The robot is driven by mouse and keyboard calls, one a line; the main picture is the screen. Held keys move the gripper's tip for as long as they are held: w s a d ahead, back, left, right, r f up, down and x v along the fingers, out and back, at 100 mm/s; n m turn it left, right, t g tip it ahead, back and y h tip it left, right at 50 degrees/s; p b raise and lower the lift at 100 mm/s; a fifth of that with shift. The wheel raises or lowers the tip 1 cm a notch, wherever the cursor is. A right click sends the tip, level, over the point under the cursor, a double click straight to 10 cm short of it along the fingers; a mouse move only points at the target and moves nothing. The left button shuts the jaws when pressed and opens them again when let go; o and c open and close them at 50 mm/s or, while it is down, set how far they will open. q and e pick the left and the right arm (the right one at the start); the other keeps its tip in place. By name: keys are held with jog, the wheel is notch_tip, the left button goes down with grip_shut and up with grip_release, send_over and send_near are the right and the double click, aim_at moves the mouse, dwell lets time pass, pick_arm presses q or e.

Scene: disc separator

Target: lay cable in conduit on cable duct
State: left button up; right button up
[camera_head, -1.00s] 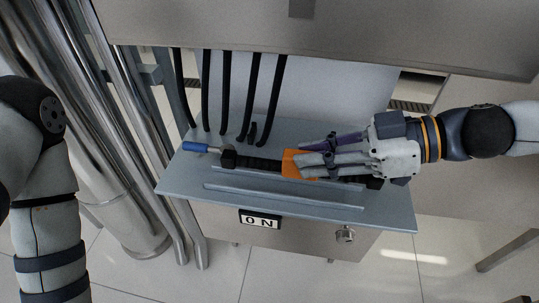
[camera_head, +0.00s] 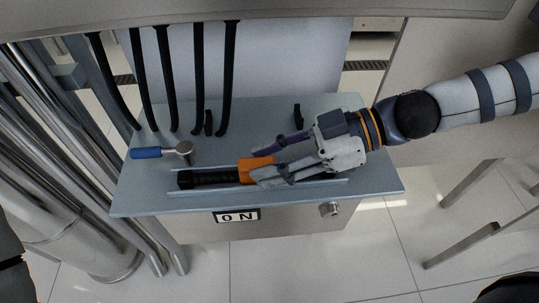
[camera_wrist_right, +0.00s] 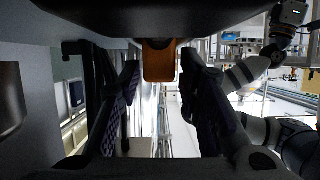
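A black cable piece (camera_head: 212,178) with an orange block (camera_head: 257,168) at its right lies on the grey metal shelf, between the two raised rails (camera_head: 322,184) of the duct. My right gripper (camera_head: 266,160) is at the orange block, with its fingers spread, one on the far side and one at the near side. In the right wrist view the orange block (camera_wrist_right: 158,62) shows between the two fingers, with gaps beside it. The fingers hide what lies right of the block. My left gripper is not in view.
A blue-handled tool (camera_head: 160,152) lies on the shelf's left. An ON label (camera_head: 237,215) and a knob (camera_head: 330,209) are on the front face.

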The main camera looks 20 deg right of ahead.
jog(key=shift+r, duration=0.1)
dwell(0.3)
jog(key=shift+d+r, duration=0.1)
jog(key=shift+r, duration=0.3)
jog(key=p+v, duration=0.1)
jog(key=v, duration=0.2)
jog(key=p+v, duration=0.2)
jog(key=shift+d+r, duration=0.2)
jog(key=shift+r, duration=0.3)
jog(key=d, duration=0.1)
jog(key=s+d, duration=0.1)
jog(key=d, duration=0.1)
jog(key=shift+d+r, duration=0.1)
jog(key=shift+d, duration=0.05)
jog(key=shift+s+d+r, duration=0.15)
jog(key=shift+s+d, duration=0.2)
jog(key=shift+d, duration=0.4)
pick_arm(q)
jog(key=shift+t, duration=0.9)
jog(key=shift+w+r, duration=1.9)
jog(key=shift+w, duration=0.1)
pick_arm(e)
jog(key=shift+d+r, duration=0.3)
jog(key=shift+d, duration=0.15)
jog(key=shift+s, duration=0.1)
